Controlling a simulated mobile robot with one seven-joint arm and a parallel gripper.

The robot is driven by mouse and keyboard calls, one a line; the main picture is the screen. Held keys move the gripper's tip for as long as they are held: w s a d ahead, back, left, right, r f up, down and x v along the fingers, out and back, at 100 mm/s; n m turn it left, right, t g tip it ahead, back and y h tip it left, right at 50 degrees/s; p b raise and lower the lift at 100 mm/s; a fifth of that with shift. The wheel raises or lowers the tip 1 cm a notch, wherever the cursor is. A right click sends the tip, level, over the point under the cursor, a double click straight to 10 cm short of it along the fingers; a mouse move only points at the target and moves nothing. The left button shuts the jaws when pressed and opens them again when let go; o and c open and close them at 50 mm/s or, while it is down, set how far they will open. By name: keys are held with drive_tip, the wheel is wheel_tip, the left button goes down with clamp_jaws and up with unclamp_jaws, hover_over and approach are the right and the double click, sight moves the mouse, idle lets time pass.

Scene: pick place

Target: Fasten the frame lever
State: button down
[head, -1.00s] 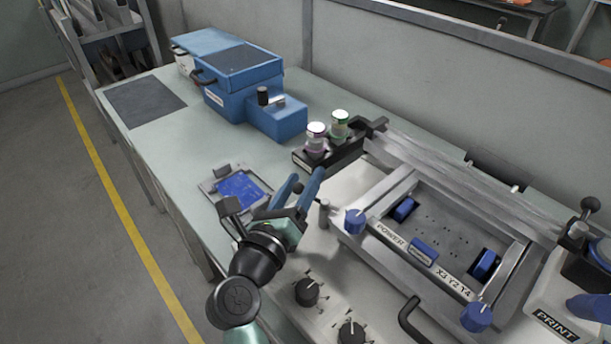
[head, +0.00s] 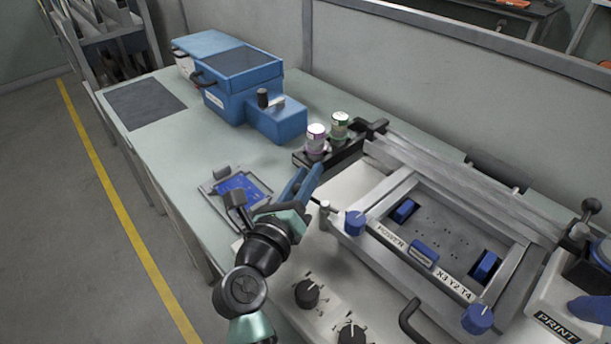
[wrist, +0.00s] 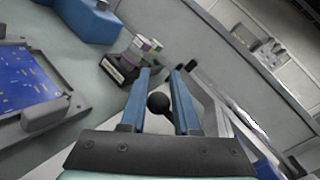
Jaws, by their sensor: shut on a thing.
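My gripper (head: 306,182) is at the left end of the stencil printer, beside the metal frame (head: 400,186). In the wrist view its two blue fingers (wrist: 160,98) are closed on a black ball knob (wrist: 158,104), which I take as the end of the frame lever. In the head view the fingers hide this knob, and the lever's shaft is hidden in both views. The frame lies over the printer bed, with a blue knob (head: 355,222) at its left corner and another (head: 477,318) at its front corner.
A blue circuit board (head: 240,187) in a grey holder lies left of my gripper. Two jars (head: 317,140) (head: 340,125) stand in a black rack behind it. Dials (head: 307,293) are on the front panel.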

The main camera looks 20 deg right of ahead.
drive_tip(key=shift+f, duration=0.15)
drive_tip(key=m+g+h, duration=0.1)
drive_tip(key=d+m+g+h+b, duration=0.1)
drive_tip(key=shift+w+f+g, duration=0.1)
drive_tip(key=shift+g, duration=0.2)
drive_tip(key=shift+d+m+g+h+b, duration=0.35)
drive_tip(key=shift+m+g+h, duration=0.15)
drive_tip(key=shift+m+g, duration=0.15)
drive_tip(key=c, duration=0.7)
unclamp_jaws()
drive_tip(key=shift+s+a, duration=0.15)
drive_tip(key=shift+s, duration=0.05)
drive_tip(key=v, duration=1.2)
drive_tip(key=shift+s+a+p, duration=0.2)
drive_tip(key=shift+a+p, duration=0.05)
drive_tip(key=shift+p, duration=0.1)
